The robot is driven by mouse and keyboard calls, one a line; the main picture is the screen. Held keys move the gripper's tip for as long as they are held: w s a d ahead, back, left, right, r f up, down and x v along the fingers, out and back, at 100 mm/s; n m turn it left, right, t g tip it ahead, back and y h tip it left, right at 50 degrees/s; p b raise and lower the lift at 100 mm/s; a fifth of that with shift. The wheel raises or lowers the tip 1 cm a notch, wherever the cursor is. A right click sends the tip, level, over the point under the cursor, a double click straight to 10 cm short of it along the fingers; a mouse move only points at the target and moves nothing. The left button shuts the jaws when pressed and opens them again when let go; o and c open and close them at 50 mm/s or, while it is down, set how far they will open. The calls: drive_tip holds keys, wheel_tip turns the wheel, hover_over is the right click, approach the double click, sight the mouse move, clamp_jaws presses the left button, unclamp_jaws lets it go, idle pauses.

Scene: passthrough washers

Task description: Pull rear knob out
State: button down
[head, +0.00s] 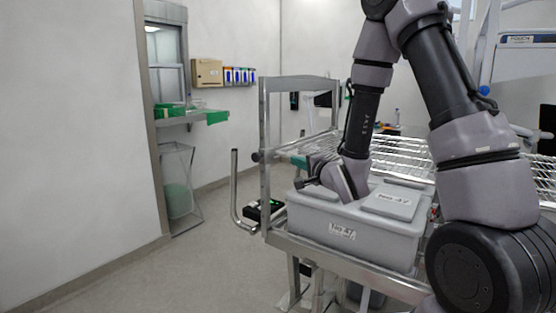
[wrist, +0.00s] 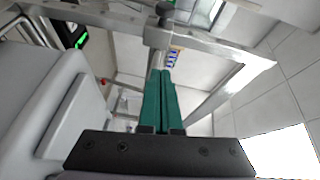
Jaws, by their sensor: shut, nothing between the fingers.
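A dark round knob (head: 256,157) sticks out to the left of the metal end frame (head: 264,118) of the rack, in the head view. In the wrist view a knob with a dark tip (wrist: 165,9) and a grey collar sits on the frame bar, just beyond my fingertips. My gripper (head: 293,159) has green fingers, which also show in the wrist view (wrist: 160,72). They are pressed together, empty, and point toward the frame from the rack side. A small gap seems to lie between the fingertips and the knob's collar; contact is hard to judge.
A grey lidded bin (head: 340,232) labelled No 47 stands on the rack right below my gripper, and its side (wrist: 40,85) is close on the left in the wrist view. A bent metal handle (head: 236,190) juts out left of the frame. The floor at left is clear.

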sight(259, 158)
drive_tip(key=shift+s+a+f, duration=0.15)
drive_tip(key=shift+s+f, duration=0.1)
drive_tip(key=shift+f, duration=0.05)
drive_tip(key=x, duration=1)
drive_tip(key=shift+s+a+r, duration=0.1)
drive_tip(key=shift+r, duration=0.1)
drive_tip(key=a, duration=0.2)
drive_tip(key=shift+s+a+f, duration=0.1)
drive_tip(key=shift+s+a, duration=0.15)
drive_tip(key=shift+s+a+f, duration=0.1)
drive_tip(key=shift+a, duration=0.55)
drive_tip(key=shift+s+a, duration=0.9)
drive_tip(key=shift+s, duration=0.25)
